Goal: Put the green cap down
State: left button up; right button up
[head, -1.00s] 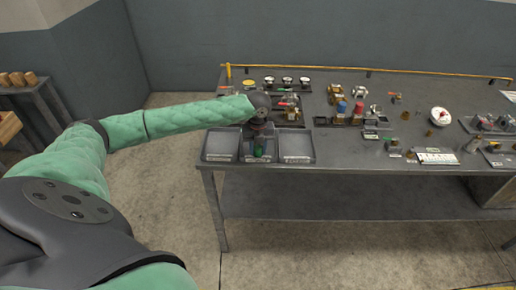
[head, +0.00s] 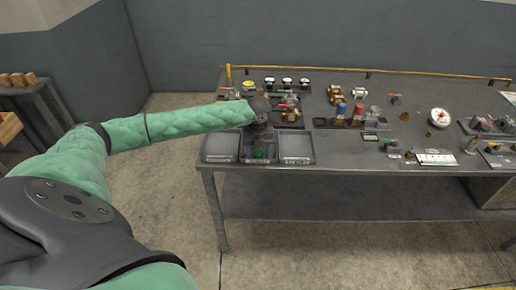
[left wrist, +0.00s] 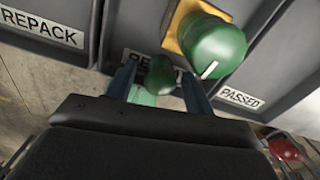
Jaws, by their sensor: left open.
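A green cap with a white line and a yellow-brass square base (left wrist: 215,45) shows in the left wrist view, at the middle tray (left wrist: 150,48). My left gripper (left wrist: 158,80) is open, its two fingers apart just on the near side of this cap. A smaller, dark green rounded piece (left wrist: 160,73) shows between the fingers and covers part of the tray's label; I cannot tell whether it belongs to the same thing. In the head view the gripper (head: 259,141) is over the middle tray, with a little green (head: 258,154) below it. My right gripper is not in view.
The tray marked REPACK (left wrist: 80,12) is on the left and the one marked PASSED (left wrist: 285,70) on the right. The workbench (head: 350,200) carries gauges, valves and fittings behind and to the right. A red round thing (left wrist: 285,149) shows at lower right.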

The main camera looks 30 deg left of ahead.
aim_at(258, 151)
pick_arm(q)
jog(key=shift+r, duration=0.2)
notch_tip(258, 151, up, 12)
jog(key=b, duration=0.4)
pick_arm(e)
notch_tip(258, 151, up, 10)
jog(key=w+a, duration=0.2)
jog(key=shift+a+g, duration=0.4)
pick_arm(q)
jog(key=shift+f, duration=0.15)
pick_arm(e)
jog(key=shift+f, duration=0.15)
